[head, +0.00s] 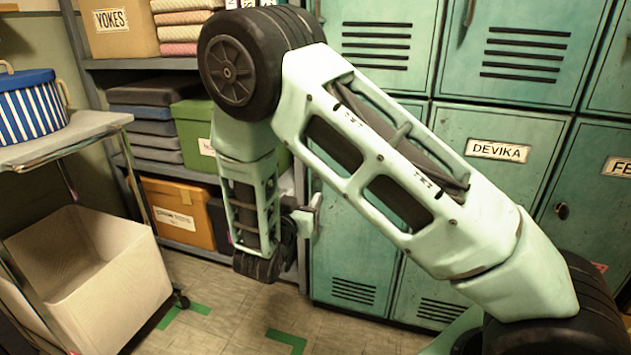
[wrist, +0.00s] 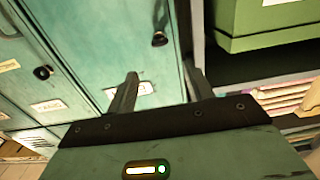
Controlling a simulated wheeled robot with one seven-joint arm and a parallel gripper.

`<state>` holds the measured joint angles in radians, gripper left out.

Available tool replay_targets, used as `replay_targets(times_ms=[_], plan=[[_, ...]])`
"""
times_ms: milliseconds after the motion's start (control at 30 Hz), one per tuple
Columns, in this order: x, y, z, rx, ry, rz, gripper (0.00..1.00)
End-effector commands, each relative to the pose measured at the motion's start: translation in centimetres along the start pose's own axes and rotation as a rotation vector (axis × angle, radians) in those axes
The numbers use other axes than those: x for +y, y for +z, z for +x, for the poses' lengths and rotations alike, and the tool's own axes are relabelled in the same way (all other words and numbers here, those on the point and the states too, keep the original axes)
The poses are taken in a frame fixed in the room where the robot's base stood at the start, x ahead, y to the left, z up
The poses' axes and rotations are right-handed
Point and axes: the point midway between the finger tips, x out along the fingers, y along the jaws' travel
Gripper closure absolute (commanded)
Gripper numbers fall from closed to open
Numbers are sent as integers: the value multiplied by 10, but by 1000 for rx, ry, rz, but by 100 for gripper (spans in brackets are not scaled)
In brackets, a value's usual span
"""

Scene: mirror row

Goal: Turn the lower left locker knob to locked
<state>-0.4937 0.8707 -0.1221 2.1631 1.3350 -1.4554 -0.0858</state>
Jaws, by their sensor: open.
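The lower left locker (head: 345,240) is a worn green door beside the shelf, partly covered by my arm in the head view. Its dark knob (wrist: 159,38) shows in the wrist view, past and above my fingertips in the picture. The knob is hidden behind my arm in the head view, and its turned position is too small to tell. My gripper (wrist: 163,80) is open and empty, apart from the knob, with its two fingers spread. In the head view my gripper (head: 312,212) is small, near the door's left edge.
Another dark knob (wrist: 42,72) is on the neighbouring door. The DEVIKA label (head: 498,151) marks a door to the right. A shelf with a green box (head: 193,135) and an orange box (head: 178,213) stands left of the lockers. A cart (head: 75,132) and open bin (head: 95,260) stand farther left.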

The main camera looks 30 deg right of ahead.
Motion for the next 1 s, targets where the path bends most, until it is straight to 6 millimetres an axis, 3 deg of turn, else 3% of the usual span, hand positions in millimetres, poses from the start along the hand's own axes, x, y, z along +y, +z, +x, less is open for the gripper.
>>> replay_targets(times_ms=[300, 500, 700, 1000], plan=[[1, 2, 68, 0, 3, 2, 48], [0, 2, 100, 0, 1, 1, 48], [0, 1, 115, -1, -1, 0, 48], [0, 0, 118, -1, -2, -1, 48]])
